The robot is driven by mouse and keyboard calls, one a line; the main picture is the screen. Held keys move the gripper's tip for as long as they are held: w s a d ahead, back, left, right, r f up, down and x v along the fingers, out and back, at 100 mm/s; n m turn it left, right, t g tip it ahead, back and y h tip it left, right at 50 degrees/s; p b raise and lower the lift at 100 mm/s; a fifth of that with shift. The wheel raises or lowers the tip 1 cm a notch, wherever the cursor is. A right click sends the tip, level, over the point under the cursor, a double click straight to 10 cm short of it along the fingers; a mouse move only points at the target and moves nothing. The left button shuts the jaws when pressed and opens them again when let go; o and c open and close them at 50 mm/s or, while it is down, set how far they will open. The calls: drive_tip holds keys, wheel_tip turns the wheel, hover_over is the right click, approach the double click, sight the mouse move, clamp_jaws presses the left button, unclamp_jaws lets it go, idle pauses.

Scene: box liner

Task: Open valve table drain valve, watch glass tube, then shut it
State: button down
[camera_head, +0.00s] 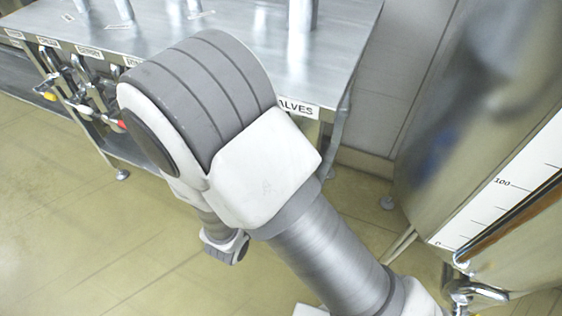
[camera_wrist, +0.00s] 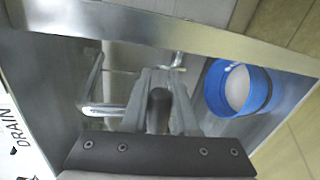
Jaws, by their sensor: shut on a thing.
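In the wrist view, my gripper (camera_wrist: 160,100) is shut on a dark, round-ended handle (camera_wrist: 158,112), seen end-on between the grey fingers. A plate marked DRAIN (camera_wrist: 14,145), with a small arrow, is at the left edge, so this looks like the drain valve handle. The valve body is mostly hidden behind the fingers, and I cannot tell its position. In the head view, my own arm blocks the gripper and this handle. The steel valve table (camera_head: 330,45) has a label ending in ALVES (camera_head: 298,108). No glass tube can be made out clearly.
A blue round container (camera_wrist: 265,90) with something pale inside is right of the gripper. Several valves with yellow and red handles hang along the table's left front edge. A steel tank (camera_head: 455,110) with a marked scale (camera_head: 500,195) stands at the right. The front-left floor is clear.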

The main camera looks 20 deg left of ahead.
drive_tip(key=shift+f+m, duration=0.6)
drive_tip(key=c, duration=0.7)
unclamp_jaws()
drive_tip(key=shift+s, duration=0.15)
drive_tip(key=p+v, duration=0.3)
drive_tip(key=v, duration=1.4)
drive_tip(key=shift+s+d+r+p, duration=0.1)
drive_tip(key=shift+d+r+p, duration=0.1)
drive_tip(key=shift+p, duration=0.15)
